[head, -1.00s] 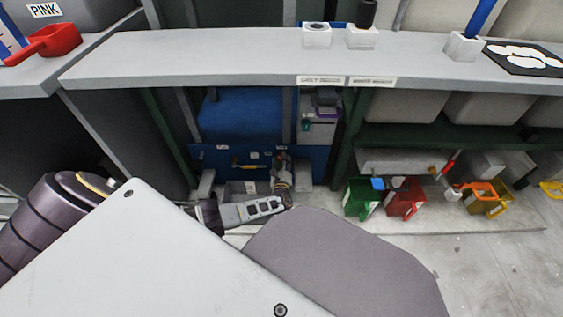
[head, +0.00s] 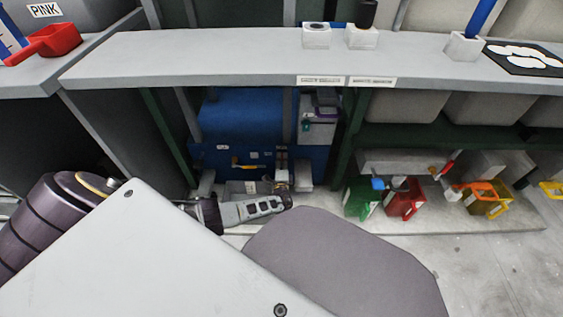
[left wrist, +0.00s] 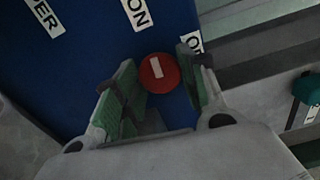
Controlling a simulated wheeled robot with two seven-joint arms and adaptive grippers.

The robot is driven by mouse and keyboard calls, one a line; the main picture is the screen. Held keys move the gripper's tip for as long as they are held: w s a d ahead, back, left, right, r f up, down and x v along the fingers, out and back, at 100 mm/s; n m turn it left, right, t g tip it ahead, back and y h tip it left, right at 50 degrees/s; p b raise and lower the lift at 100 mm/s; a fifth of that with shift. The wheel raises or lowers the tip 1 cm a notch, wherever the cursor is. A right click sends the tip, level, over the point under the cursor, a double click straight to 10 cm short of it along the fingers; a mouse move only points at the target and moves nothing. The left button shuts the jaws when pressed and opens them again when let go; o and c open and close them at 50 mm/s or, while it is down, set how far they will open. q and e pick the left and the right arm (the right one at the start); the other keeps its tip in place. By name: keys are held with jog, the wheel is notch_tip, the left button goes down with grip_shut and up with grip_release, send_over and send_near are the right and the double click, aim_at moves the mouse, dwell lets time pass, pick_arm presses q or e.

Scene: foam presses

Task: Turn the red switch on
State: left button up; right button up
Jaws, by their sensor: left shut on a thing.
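The red switch (left wrist: 158,72) is a round knob with a white stripe, on a blue panel (left wrist: 90,60) in the left wrist view. Its stripe runs nearly upright, its upper end leaning toward the "ON" label (left wrist: 137,12). A partly hidden label starting with "O" (left wrist: 196,42) lies to the right. My left gripper (left wrist: 157,82) is shut on the knob, one green-padded finger on either side. In the head view my left gripper (head: 281,170) reaches the lower front of the blue machine (head: 240,120); the knob is hidden there. My right gripper is not in view.
A grey shelf top (head: 220,55) spans above the blue machine. A green post (head: 343,150) stands close right of my gripper. Floor at the lower right is clear.

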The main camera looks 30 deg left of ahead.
pick_arm(q)
jog(key=shift+n, duration=0.5)
jog(key=o, duration=1)
jog(key=shift+o, duration=0.2)
jog(key=shift+s+d, duration=0.1)
jog(key=v, duration=1.1)
jog(key=shift+s, duration=0.35)
jog(key=shift+s+d, duration=0.1)
jog(key=shift+d, duration=0.1)
